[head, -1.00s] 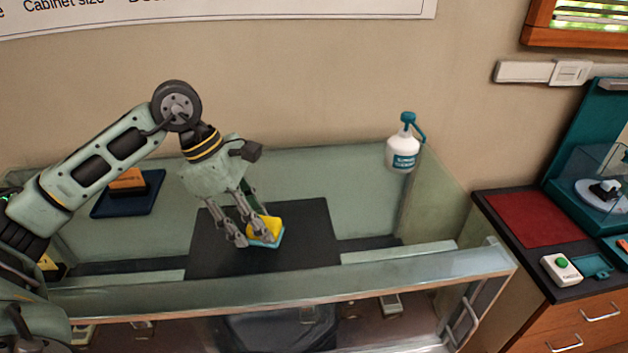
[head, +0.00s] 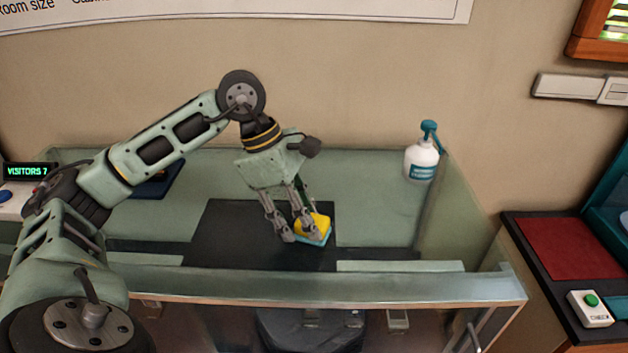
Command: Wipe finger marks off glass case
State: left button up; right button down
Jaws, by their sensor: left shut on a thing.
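The glass case (head: 380,293) runs across the lower middle, with a glass top and a metal-edged front. A yellow sponge with a light blue underside (head: 319,222) is at the dark panel (head: 225,228) on its top. My left gripper (head: 298,238) points down, its fingers closed on the sponge. Whether the sponge touches the glass is hard to tell. A white spray bottle with a teal head (head: 421,160) stands at the back right of the case top. I cannot make out finger marks on the glass. My right gripper does not show.
A dark blue tray (head: 160,183) lies at the back left, partly behind my left arm. A "VISITORS 7" display (head: 27,170) stands at far left. On the right is a counter with a red mat (head: 568,247) and a green-button box (head: 591,308). The glass between sponge and bottle is clear.

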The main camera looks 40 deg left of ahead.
pick_arm(q)
notch_tip(320, 180, up, 2)
jog(key=shift+r, duration=0.15)
jog(key=shift+p+v, duration=0.95)
jog(key=shift+v, duration=0.3)
jog(key=shift+d+r+p, duration=0.15)
jog(key=shift+r+p, duration=0.2)
jog(key=shift+r, duration=0.2)
jog(key=shift+d+r+p, duration=0.15)
jog(key=shift+r+p, duration=0.2)
jog(key=shift+r, duration=0.2)
jog(key=shift+r+p, duration=0.3)
jog(key=shift+r, duration=0.25)
